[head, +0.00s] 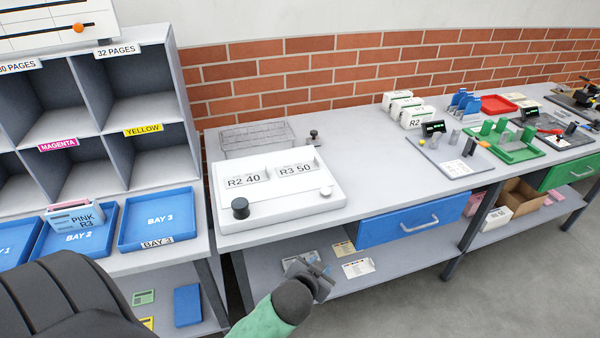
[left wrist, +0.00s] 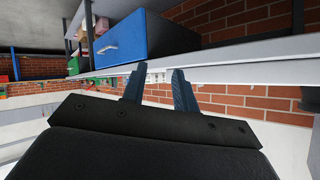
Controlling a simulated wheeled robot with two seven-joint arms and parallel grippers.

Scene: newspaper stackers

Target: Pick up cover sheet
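Several flat printed sheets lie on the lower shelf under the middle table: a white one (head: 358,268), a cream one (head: 343,248) and a pale one (head: 293,262) partly behind my left gripper. I cannot tell which is the cover sheet. My left gripper (head: 318,272) is at the front of that shelf, just left of the white sheet. In the left wrist view its two fingers (left wrist: 159,88) stand apart with nothing held between them. Small pale shapes beyond the fingertips are too small to identify. My right gripper is not in view.
The table above has a blue drawer (head: 411,221), also in the left wrist view (left wrist: 125,43). A white board (head: 278,200) with R2 40 and R3 50 labels stands on the table. Blue trays (head: 158,216) sit at left. Table legs flank the shelf. Open floor lies in front.

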